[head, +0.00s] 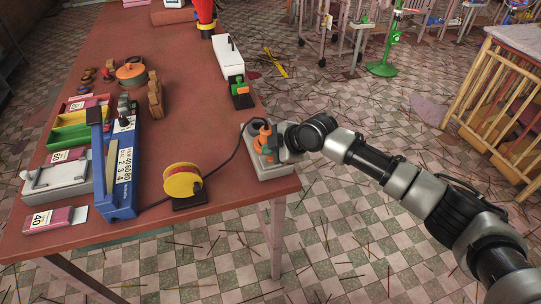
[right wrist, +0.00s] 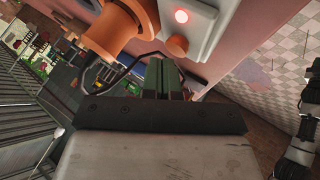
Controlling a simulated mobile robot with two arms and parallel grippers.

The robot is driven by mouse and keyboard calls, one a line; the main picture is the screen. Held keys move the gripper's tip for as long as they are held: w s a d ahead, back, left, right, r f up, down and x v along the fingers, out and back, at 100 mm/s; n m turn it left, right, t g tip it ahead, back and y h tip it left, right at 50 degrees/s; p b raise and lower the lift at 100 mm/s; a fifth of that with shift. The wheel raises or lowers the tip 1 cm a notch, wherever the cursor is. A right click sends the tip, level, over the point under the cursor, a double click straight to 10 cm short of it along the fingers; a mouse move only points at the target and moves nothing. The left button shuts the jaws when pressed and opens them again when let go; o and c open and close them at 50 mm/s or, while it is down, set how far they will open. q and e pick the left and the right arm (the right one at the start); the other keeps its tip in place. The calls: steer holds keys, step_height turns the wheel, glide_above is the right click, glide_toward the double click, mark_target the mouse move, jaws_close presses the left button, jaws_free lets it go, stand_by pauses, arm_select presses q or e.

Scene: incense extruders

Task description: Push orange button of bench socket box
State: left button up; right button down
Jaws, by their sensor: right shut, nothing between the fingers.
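The bench socket box (head: 272,173) is a pale grey box at the right edge of the red-brown table, with orange fittings on top. In the right wrist view the box (right wrist: 208,22) shows a glowing red light (right wrist: 181,16), a small round orange button (right wrist: 177,45) and a large orange plug-like part (right wrist: 118,30). My right gripper (head: 280,143) is at the box's right side, its fingertips partly hidden in the head view. In the wrist view its fingers (right wrist: 163,75) are shut and empty, just below the button; contact cannot be told. My left gripper is not in view.
A yellow-and-red cable reel (head: 183,182) stands left of the box, with a dark cable (head: 222,168) running to it. A blue device (head: 122,168) and coloured trays (head: 70,133) fill the table's left. A white-and-green device (head: 230,62) stands farther back.

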mark_target(270, 158)
stand_by(0.5)
steer(key=shift+f+b, duration=0.35)
steer(key=shift+f, duration=0.1)
steer(key=shift+r, duration=0.15)
steer(key=shift+r+p, duration=0.25)
steer(key=shift+p, duration=0.1)
step_height(270, 158, up, 6)
steer(key=p, duration=0.4)
steer(key=shift+r, duration=0.1)
stand_by(0.5)
